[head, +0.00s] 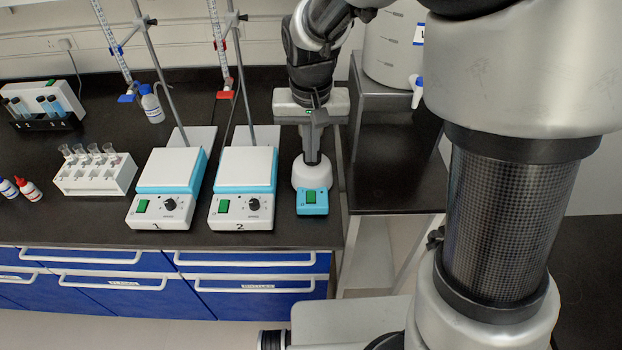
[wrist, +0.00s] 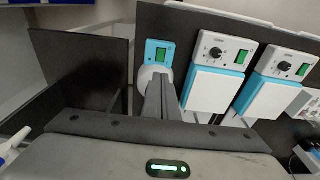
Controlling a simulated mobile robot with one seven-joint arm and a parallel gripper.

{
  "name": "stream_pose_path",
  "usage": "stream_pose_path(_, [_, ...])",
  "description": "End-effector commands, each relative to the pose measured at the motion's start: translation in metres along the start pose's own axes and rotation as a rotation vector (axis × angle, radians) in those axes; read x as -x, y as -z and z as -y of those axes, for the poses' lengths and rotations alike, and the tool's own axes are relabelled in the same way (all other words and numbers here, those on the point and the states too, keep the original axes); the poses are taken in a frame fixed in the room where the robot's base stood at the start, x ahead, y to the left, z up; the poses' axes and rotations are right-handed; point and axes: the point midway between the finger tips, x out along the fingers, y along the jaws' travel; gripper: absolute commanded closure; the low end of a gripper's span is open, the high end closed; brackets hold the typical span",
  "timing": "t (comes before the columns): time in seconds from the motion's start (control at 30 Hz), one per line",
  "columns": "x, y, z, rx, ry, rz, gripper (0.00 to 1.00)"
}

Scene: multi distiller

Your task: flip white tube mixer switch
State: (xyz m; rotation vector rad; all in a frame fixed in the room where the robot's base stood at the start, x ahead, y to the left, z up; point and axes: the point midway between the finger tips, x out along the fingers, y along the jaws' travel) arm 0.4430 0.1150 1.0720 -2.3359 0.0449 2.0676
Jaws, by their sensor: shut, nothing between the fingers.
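The white tube mixer (head: 312,176) stands near the right end of the black bench, with a rounded white body and a light blue front. Its green switch (head: 311,197) is on that front and faces up; it also shows in the wrist view (wrist: 160,55). My gripper (head: 312,160) points down over the mixer's white body, behind the switch. Its fingers are shut and empty. In the wrist view the fingertips (wrist: 156,79) overlap the white body (wrist: 148,74), and I cannot tell whether they touch it. The switch is not covered in either view.
Two hotplate stirrers, number 2 (head: 243,190) close beside the mixer and number 1 (head: 167,190) further left, carry stand rods. A white tube rack (head: 95,172) is further left. A dark side table (head: 390,185) with a large container (head: 396,45) stands on the right.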

Motion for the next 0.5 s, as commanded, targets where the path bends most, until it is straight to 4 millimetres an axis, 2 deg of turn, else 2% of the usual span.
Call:
stream_pose_path(0.03, [-0.0062,0.0017,0.0014,0.002,0.002,-0.004,1.0])
stream_pose_path(0.27, [0.0014,0.004,0.0006,0.0,0.003,0.0,1.0])
stream_pose_path(0.5, [-0.001,0.0039,0.0005,0.0,0.003,0.0,1.0])
